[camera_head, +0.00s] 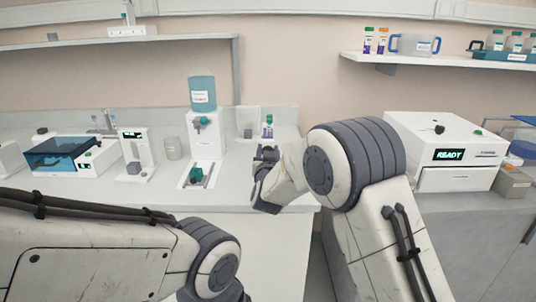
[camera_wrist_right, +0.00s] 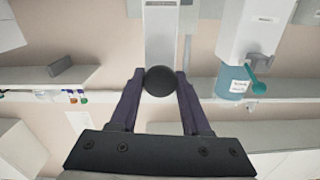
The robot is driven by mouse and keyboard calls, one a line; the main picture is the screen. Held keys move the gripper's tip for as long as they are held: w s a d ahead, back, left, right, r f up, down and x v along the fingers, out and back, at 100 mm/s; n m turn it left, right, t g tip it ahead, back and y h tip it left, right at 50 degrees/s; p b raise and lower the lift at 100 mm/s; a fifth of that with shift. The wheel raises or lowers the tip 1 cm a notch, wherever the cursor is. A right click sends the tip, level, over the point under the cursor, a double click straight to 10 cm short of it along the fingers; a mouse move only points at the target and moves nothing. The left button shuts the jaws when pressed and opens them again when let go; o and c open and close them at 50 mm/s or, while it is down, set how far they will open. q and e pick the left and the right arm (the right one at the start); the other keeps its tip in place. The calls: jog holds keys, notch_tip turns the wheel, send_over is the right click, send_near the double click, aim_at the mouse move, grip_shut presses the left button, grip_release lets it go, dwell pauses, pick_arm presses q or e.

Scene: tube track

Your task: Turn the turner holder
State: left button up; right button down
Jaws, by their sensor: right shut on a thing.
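In the right wrist view, which looks upside down, my right gripper (camera_wrist_right: 160,82) is shut on a round black knob (camera_wrist_right: 161,81). The knob sits in front of a pale upright plate (camera_wrist_right: 162,35), perhaps part of the turner holder; I cannot tell for sure. In the head view my right gripper (camera_head: 266,154) is at the bench's back right, partly hidden by my own wrist. A tube with purple and green parts (camera_head: 268,128) stands behind it against a white stand (camera_head: 283,117). My left gripper is out of view; only its arm shows at lower left.
A white dispenser with a teal bottle (camera_head: 202,94) stands left of my right gripper. Further left are a small device (camera_head: 133,148) and a blue-lidded machine (camera_head: 60,155). A white machine reading READY (camera_head: 450,154) stands at right. A shelf (camera_head: 425,62) hangs above it.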

jog(key=shift+d+f+m+b, duration=0.1)
jog(key=shift+f+m+b, duration=0.05)
jog(key=shift+m+b, duration=1.8)
jog(key=shift+d+f+m+b, duration=0.1)
jog(key=shift+m+b, duration=1.55)
jog(key=shift+b, duration=0.5)
jog(key=m+b, duration=0.3)
jog(key=b, duration=0.1)
jog(key=shift+m, duration=0.4)
jog(key=shift+f+m+b, duration=0.1)
jog(key=shift+m+b, duration=1.6)
jog(key=shift+f+m+b, duration=0.1)
jog(key=shift+m+b, duration=1.5)
jog(key=shift+m, duration=0.3)
jog(key=shift+m+b, duration=1.25)
jog(key=shift+m, duration=0.45)
jog(key=shift+m+b, duration=1.25)
jog(key=shift+m, duration=0.65)
jog(key=shift+f+m+b, duration=0.1)
jog(key=shift+m+b, duration=0.65)
jog(key=shift+m, duration=0.55)
jog(key=shift+a+m, duration=0.1)
jog(key=shift+m, duration=0.5)
